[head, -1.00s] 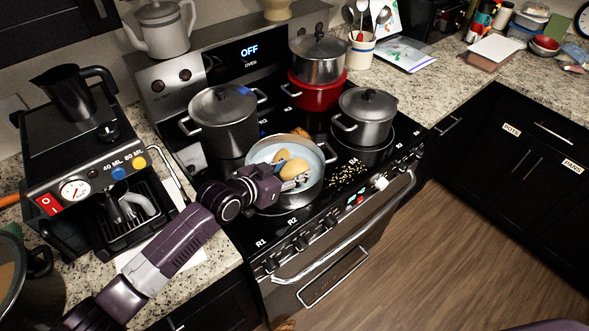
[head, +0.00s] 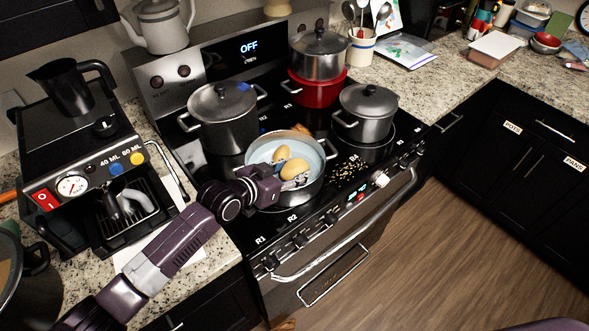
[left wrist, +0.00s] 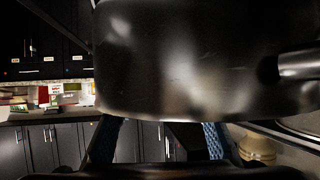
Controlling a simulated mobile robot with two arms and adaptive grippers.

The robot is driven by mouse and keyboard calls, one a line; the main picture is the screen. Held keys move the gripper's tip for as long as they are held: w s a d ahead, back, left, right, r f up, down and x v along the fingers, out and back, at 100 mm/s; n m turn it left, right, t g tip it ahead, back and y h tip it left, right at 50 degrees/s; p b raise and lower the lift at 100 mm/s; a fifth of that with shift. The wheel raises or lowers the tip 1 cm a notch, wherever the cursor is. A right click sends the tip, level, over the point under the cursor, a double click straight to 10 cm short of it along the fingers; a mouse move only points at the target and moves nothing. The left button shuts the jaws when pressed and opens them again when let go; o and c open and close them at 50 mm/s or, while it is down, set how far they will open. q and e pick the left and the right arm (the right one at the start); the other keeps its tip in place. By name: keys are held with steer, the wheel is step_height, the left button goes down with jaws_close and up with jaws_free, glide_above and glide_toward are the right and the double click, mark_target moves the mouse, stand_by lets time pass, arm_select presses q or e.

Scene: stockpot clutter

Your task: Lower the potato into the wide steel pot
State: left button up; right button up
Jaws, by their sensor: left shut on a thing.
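The wide steel pot (head: 318,187) stands open on the front of the stove, with a pale inside. Two tan potatoes show within its rim: the nearer potato (head: 294,168) is at my left gripper (head: 297,181), and another potato (head: 282,153) is just behind it. My left gripper reaches over the pot's left rim and is shut on the nearer potato. I cannot tell whether this potato touches the pot's bottom. In the left wrist view a large dark curved metal surface (left wrist: 190,60) hides the potato. My right gripper is not in view.
A lidded pot (head: 223,120) stands behind left, a small lidded pot (head: 367,115) to the right, and a red pot (head: 318,88) under a steel one at the back. A coffee machine (head: 90,160) is on the left counter. The floor in front is clear.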

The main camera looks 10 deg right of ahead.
arm_select(q)
steer(key=o, duration=1.3)
steer(key=shift+o, duration=0.2)
steer(key=shift+f, duration=0.1)
steer(key=shift+s+f, duration=0.1)
steer(key=shift+s, duration=0.05)
steer(key=v, duration=1.2)
steer(key=shift+a+r, duration=0.15)
steer(key=shift+r, duration=0.1)
